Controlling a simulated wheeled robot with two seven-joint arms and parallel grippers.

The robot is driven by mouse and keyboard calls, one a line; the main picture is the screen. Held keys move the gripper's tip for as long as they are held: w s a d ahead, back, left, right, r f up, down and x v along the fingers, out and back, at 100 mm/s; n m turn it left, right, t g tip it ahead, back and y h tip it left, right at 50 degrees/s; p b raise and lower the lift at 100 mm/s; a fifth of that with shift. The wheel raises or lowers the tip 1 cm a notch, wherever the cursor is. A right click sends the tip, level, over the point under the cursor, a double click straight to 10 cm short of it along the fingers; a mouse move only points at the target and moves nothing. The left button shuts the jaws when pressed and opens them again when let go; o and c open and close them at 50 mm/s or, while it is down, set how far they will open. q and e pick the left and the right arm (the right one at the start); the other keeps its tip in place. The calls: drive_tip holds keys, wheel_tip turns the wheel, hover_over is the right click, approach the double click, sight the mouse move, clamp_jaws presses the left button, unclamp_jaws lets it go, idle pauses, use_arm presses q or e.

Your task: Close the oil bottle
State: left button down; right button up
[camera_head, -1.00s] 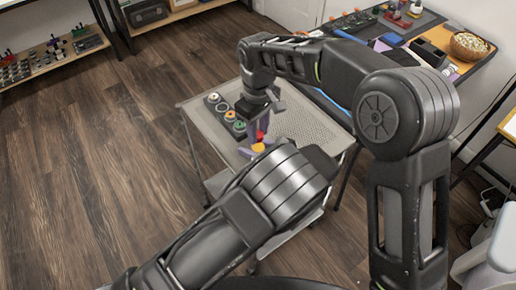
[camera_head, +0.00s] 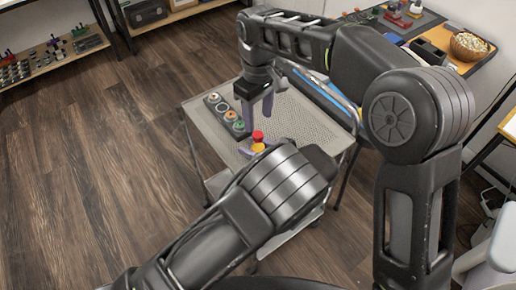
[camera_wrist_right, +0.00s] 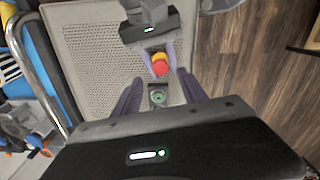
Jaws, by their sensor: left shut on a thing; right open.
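The oil bottle (camera_head: 259,147) shows as a yellow body, mostly hidden by the fingers around it. A red cap (camera_head: 258,136) sits on top of it; I cannot tell how tight it is. Both show in the right wrist view, the red cap (camera_wrist_right: 160,68) in front of the yellow part. My left gripper (camera_head: 262,149) is shut on the bottle and holds it over the cart; its black body (camera_wrist_right: 150,28) shows in the wrist view. My right gripper (camera_head: 259,121) is open and empty, its purple fingers pointing down just above the cap.
The grey perforated cart top (camera_head: 296,120) lies beneath both grippers. A black strip (camera_head: 223,109) with several round coloured pieces lies along its left side. A cluttered workbench with a wooden bowl (camera_head: 468,46) stands at the back right. The floor at left is clear.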

drive_tip(key=shift+r, duration=0.85)
use_arm(q)
drive_tip(key=c, duration=0.8)
unclamp_jaws()
drive_tip(key=shift+c, duration=0.2)
drive_tip(key=shift+b+v, duration=0.75)
drive_tip(key=shift+v, duration=3.15)
use_arm(e)
drive_tip(key=shift+f, duration=0.8)
use_arm(q)
drive_tip(key=shift+w+d, duration=0.1)
drive_tip(key=shift+w, duration=0.05)
use_arm(e)
drive_tip(key=shift+d, duration=0.1)
